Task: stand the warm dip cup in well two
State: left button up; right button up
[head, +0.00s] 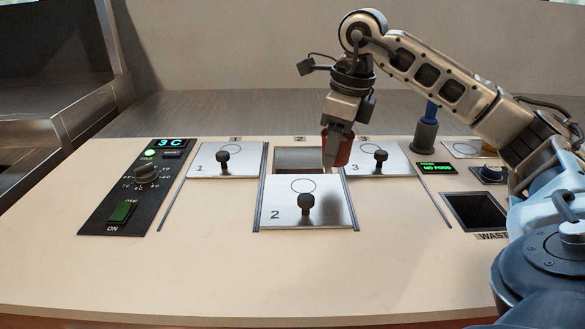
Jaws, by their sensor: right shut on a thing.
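Well two (300,157) is open, a dark rectangular hole in the counter. Its steel lid (280,213), marked 2 with a black knob, is slid toward the front. My right gripper (337,150) points down at the right edge of well two, with reddish-brown surfaces at its fingers. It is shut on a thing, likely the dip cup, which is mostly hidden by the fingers. I cannot tell whether it touches the well. My left gripper is not in view.
Lids 1 (220,168) and 3 (392,165) cover their wells. A control panel (135,185) at left reads 3 C. At right are a NO FOOD display (436,168), the open waste hole (473,209) and a blue-handled thing in a grey holder (425,136). The front counter is clear.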

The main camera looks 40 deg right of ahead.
jog(key=w+f, duration=0.2)
jog(key=w, duration=0.1)
jog(key=w+d+f, duration=0.1)
jog(key=w+f, duration=0.2)
jog(key=w, duration=0.1)
jog(key=w+f+p, duration=0.1)
jog(key=w+f, duration=0.2)
jog(key=shift+w+d+f, duration=0.1)
jog(key=shift+w+d, duration=0.1)
jog(key=shift+d, duration=0.05)
jog(key=shift+w+f, duration=0.2)
jog(key=shift+f, duration=1.55)
jog(key=shift+f, duration=0.2)
jog(key=o, duration=1)
jog(key=r, duration=0.4)
jog(key=s+r, duration=0.1)
jog(key=r, duration=0.3)
jog(key=d+r, duration=0.1)
jog(key=r, duration=0.3)
jog(key=shift+s+r+p, duration=0.2)
jog(key=shift+s+p, duration=0.15)
jog(key=shift+p, duration=0.05)
